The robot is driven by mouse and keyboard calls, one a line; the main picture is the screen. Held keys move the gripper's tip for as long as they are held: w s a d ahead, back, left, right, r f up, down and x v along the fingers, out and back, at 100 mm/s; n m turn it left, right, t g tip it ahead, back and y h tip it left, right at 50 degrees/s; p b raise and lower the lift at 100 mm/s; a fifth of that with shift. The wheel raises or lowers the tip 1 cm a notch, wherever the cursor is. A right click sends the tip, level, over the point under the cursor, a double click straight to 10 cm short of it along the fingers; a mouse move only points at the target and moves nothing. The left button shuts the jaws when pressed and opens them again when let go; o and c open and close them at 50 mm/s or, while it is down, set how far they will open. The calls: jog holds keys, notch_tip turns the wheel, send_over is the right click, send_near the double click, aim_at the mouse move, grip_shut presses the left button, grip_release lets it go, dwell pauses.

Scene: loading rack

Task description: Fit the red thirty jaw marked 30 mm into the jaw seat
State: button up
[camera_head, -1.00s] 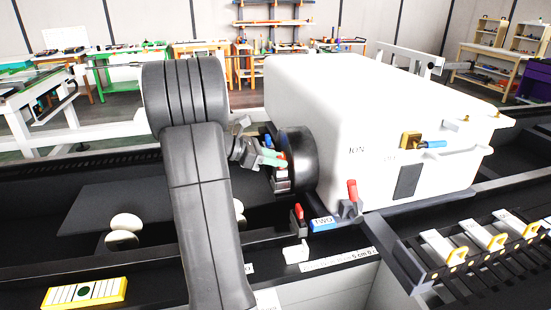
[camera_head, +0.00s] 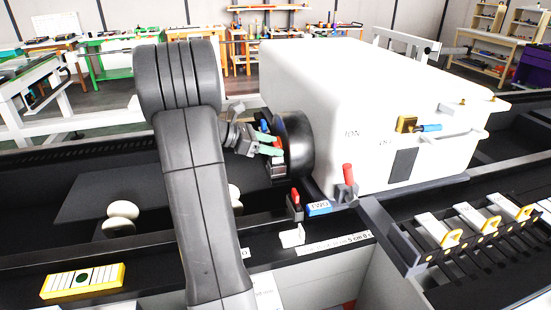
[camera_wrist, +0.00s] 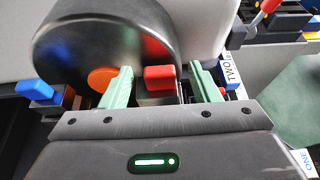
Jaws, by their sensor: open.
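A red block-shaped jaw (camera_wrist: 158,77) sits on a grey base at the face of the dark round chuck (camera_wrist: 95,35) in the wrist view. No 30 mm mark is readable on it. My gripper (camera_wrist: 161,70) has its pale green fingers on either side of the red jaw, with a visible gap at each side. In the head view my gripper (camera_head: 268,144) is at the front of the black chuck (camera_head: 299,140), and its fingers largely cover the jaw. I cannot make out the jaw seat clearly.
A blue block (camera_wrist: 35,90) and an orange disc (camera_wrist: 103,78) are by the chuck. The white machine housing (camera_head: 340,100) stands behind it. A red-topped piece (camera_head: 295,200), a blue TWO label (camera_head: 318,208) and a red-handled lever (camera_head: 348,178) are below. A rack (camera_head: 450,235) lies right.

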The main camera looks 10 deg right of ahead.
jog(key=v, duration=1.3)
jog(key=shift+a+b, duration=0.25)
jog(key=shift+b, duration=0.15)
jog(key=shift+r, duration=0.1)
jog(key=p+x, duration=0.1)
jog(key=x, duration=1.3)
jog(key=shift+r, duration=0.15)
jog(key=shift+a, duration=0.15)
